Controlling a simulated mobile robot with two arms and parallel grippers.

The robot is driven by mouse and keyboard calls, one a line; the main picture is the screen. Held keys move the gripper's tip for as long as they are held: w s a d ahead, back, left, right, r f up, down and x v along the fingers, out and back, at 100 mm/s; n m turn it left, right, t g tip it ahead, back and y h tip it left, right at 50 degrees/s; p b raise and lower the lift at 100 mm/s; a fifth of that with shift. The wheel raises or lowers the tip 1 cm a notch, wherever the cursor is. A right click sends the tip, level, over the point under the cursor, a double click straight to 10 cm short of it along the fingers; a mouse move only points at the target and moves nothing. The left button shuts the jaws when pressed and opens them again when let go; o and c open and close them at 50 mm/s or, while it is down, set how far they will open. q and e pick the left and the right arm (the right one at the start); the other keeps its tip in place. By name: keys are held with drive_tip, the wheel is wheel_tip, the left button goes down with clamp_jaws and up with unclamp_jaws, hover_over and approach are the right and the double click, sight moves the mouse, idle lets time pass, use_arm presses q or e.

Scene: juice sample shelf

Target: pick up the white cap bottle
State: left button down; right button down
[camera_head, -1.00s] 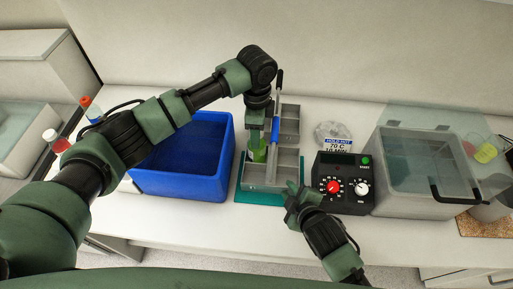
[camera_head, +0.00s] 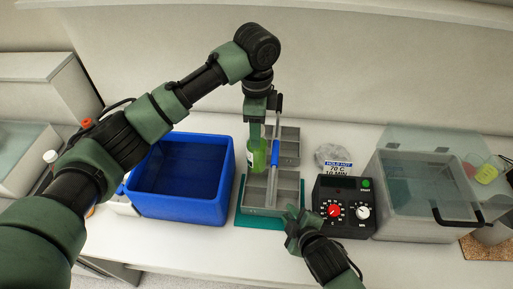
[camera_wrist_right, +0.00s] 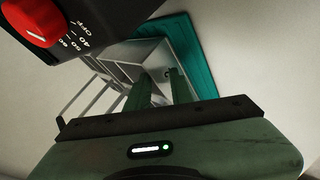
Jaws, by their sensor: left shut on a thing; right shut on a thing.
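My left gripper (camera_head: 256,135) points down and is shut on a bottle of green liquid (camera_head: 258,156) with a pale label. The bottle hangs upright over the left side of the grey divided carrier (camera_head: 288,187); its cap is hidden by the fingers. A white cap (camera_head: 50,156) shows at the far left, its bottle mostly hidden behind my left arm. My right gripper (camera_head: 292,214) is at the carrier's front edge. In the right wrist view its fingers (camera_wrist_right: 160,90) are shut on the carrier's wall.
The carrier has a blue-gripped handle (camera_head: 273,158) and stands on a teal mat (camera_head: 262,221). A blue bin (camera_head: 180,205) is to its left. A black control box (camera_head: 345,208) and a grey lidded tank (camera_head: 410,228) are to its right. An orange cap (camera_head: 87,122) shows far left.

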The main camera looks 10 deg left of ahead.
use_arm(q)
wheel_tip(320, 180, up, 17)
drive_tip(key=shift+r, duration=0.2)
use_arm(e)
drive_tip(key=shift+s+f, duration=0.1)
drive_tip(key=shift+f, duration=0.1)
use_arm(q)
drive_tip(key=shift+r, duration=0.15)
idle(0.3)
use_arm(e)
drive_tip(key=c, duration=1.2)
unclamp_jaws()
use_arm(q)
wheel_tip(320, 180, up, 3)
drive_tip(key=shift+w+f, duration=0.15)
drive_tip(key=shift+f, duration=0.05)
use_arm(e)
drive_tip(key=shift+o, duration=0.2)
